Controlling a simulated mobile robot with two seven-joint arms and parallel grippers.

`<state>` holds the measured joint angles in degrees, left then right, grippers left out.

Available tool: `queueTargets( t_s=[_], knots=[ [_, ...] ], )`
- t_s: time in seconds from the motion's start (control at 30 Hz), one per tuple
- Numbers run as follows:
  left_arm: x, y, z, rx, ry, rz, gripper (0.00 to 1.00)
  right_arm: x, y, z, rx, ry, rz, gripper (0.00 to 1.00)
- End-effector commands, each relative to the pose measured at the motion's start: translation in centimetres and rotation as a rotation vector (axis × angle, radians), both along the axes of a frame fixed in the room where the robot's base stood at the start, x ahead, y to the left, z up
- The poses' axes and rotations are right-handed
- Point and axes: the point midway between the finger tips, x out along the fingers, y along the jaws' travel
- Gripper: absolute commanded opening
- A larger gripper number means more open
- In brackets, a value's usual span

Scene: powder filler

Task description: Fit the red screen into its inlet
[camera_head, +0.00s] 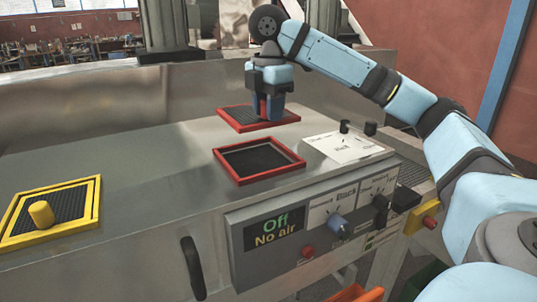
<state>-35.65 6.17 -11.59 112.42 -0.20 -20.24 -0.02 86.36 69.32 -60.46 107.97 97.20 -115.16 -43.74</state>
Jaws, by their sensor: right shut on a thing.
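The red screen (238,115), a dark mesh in a red frame, is at the upper middle, behind the inlet. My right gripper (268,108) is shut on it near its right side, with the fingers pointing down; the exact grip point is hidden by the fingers. I cannot tell whether the screen touches the metal top. The red-framed inlet (231,177) is a dark square opening in the metal top, nearer than the screen and apart from it. My left gripper is not in view.
A yellow-framed screen with a yellow knob (41,213) sits at the left. A control panel (279,228) reading "Off, No air" is on the front face. A white labelled plate (342,147) with black knobs lies right of the inlet. The metal top (140,190) between is clear.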

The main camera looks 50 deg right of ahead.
Motion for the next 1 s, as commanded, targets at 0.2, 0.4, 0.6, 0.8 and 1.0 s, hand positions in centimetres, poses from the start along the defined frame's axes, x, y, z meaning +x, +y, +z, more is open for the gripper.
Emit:
queueTargets(
  t_s=[0.2,0.4,0.6,0.8,1.0],
  knots=[
    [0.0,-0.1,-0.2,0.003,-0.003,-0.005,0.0,0.0,0.0,-3.1,0.001,0.005,0.001,0.06],
    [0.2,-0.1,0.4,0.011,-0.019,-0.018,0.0,0.0,-0.1,-6.2,-0.001,0.002,-0.002,0.06],
    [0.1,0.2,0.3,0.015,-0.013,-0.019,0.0,-0.1,0.0,-8.2,-0.001,0.002,-0.001,0.06],
    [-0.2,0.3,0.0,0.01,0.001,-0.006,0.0,0.0,0.0,-10.8,-0.001,0.001,0.0,0.06],
    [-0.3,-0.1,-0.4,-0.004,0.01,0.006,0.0,0.0,0.0,-11.1,0.0,-0.001,0.001,0.06]
  ],
)
